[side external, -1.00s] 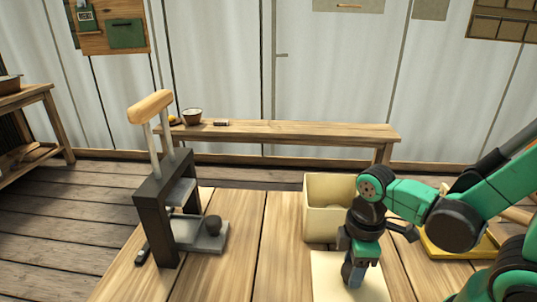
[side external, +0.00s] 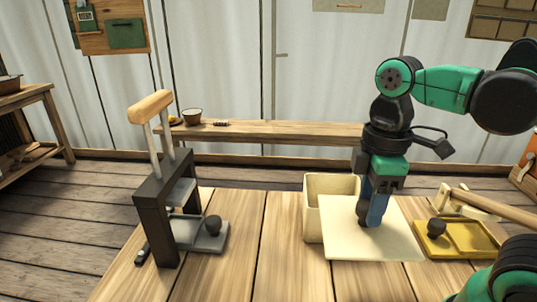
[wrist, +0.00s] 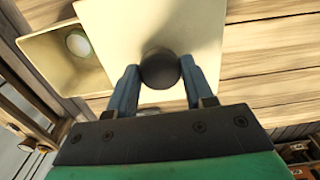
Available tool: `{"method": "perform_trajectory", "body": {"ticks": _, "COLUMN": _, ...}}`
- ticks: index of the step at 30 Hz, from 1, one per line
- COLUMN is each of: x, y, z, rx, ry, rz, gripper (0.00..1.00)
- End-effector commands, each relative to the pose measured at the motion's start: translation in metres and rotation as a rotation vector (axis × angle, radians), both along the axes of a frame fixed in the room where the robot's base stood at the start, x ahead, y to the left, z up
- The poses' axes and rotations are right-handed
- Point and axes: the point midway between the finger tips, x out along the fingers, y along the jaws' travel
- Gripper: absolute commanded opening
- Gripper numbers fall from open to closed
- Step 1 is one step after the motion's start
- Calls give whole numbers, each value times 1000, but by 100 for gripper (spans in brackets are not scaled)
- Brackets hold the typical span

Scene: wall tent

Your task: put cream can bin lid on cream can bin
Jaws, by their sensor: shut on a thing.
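The cream can bin (side external: 314,222) stands on the table, open at the top, and also shows in the wrist view (wrist: 50,62) with a pale round thing inside. The cream can bin lid (side external: 395,240) is a flat cream square plate with a dark round knob; it also shows in the wrist view (wrist: 115,25). My gripper (side external: 370,215) points down and is shut on the lid's knob (wrist: 160,70). The lid is held in front and to the right of the bin in the side view, hiding part of it. It looks raised off the table.
A black press (side external: 165,215) with a wooden handle stands at the left of the table. A yellow tray (side external: 470,238) with a dark knob and a wooden-handled tool (side external: 495,208) lie at the right. The table's middle, left of the bin, is clear.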

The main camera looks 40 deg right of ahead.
Motion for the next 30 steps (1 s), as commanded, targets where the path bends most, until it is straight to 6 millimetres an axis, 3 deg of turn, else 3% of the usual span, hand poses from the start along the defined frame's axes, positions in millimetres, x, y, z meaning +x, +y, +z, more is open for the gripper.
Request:
{"method": "perform_trajectory", "body": {"ticks": 6, "x": 0, "y": 0, "z": 41, "rx": 0, "ry": 0, "rz": 0, "gripper": 0}}
{"method": "perform_trajectory", "body": {"ticks": 13, "x": 6, "y": -3, "z": 60, "rx": 0, "ry": 0, "rz": -1, "gripper": 0}}
{"method": "perform_trajectory", "body": {"ticks": 20, "x": 50, "y": -28, "z": 57, "rx": 0, "ry": 0, "rz": -7, "gripper": 0}}
{"method": "perform_trajectory", "body": {"ticks": 24, "x": 82, "y": -54, "z": 46, "rx": 0, "ry": 0, "rz": -7, "gripper": 0}}
{"method": "perform_trajectory", "body": {"ticks": 30, "x": 111, "y": -86, "z": 27, "rx": -1, "ry": -1, "rz": -4, "gripper": 0}}
